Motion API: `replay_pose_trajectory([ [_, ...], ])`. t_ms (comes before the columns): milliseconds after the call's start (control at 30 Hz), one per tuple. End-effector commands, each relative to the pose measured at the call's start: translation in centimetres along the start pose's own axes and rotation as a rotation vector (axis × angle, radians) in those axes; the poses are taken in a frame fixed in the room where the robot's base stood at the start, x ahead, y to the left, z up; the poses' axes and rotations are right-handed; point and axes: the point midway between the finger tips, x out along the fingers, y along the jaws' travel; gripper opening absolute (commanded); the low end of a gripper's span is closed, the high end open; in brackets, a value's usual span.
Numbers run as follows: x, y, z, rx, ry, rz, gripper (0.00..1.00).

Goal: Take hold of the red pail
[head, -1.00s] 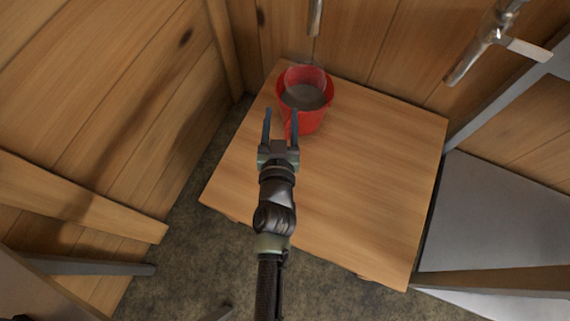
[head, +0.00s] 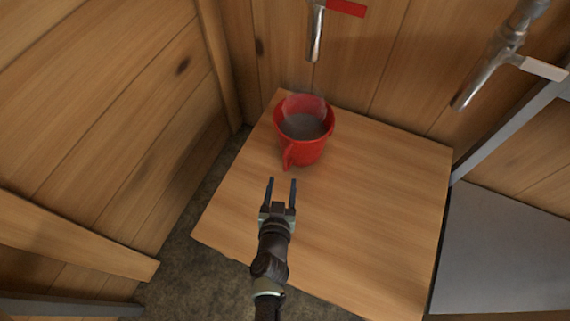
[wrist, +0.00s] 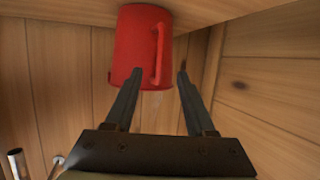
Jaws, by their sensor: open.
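The red pail (head: 309,150) stands upright near the back left corner of the wooden table (head: 350,220). It has a handle (head: 288,156) on its front left side, and grey contents with faint steam above. My gripper (head: 281,182) is open and empty, in front of the pail and apart from it in the head view. In the wrist view the pail (wrist: 138,45) appears beyond the fingertips of my gripper (wrist: 158,75), with its handle (wrist: 158,52) facing me between the line of the two fingers.
A metal tap with a red lever (head: 345,7) hangs above and behind the pail. Another tap (head: 500,55) with a pale lever is at the upper right. Wooden walls (head: 120,90) close in at left and back. A grey metal surface (head: 500,250) lies at right. The table's middle is clear.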

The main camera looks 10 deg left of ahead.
Motion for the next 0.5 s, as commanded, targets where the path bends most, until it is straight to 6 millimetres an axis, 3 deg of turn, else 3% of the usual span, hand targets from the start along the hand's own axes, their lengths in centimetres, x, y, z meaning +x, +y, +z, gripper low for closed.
replay_pose_trajectory([
  [500, 7.5, 0.0, 0.1, -0.001, 0.002, -0.001, 0.55],
])
